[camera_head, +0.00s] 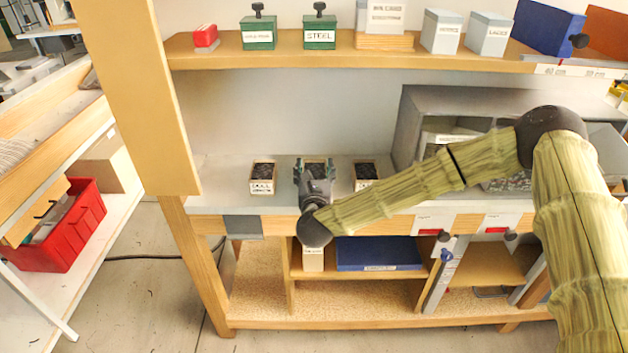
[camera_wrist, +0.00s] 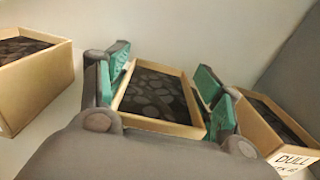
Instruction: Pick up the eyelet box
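Three small open wooden boxes of dark pieces stand in a row on the grey bench top. The middle box (camera_head: 317,164) is mostly hidden behind my gripper in the head view; in the wrist view it (camera_wrist: 158,92) lies between my fingers, its label hidden. My gripper (camera_wrist: 165,95) has green pads, one along each side of this box, with its fingers spread and the box resting between them. I cannot tell whether either pad touches it.
The neighbouring boxes stand close on both sides of my gripper. A grey open-fronted cabinet (camera_head: 408,125) stands to the right on the bench. A shelf (camera_head: 350,60) above holds green boxes (camera_head: 319,33), one labelled "STEEL". The bench left of the boxes is clear.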

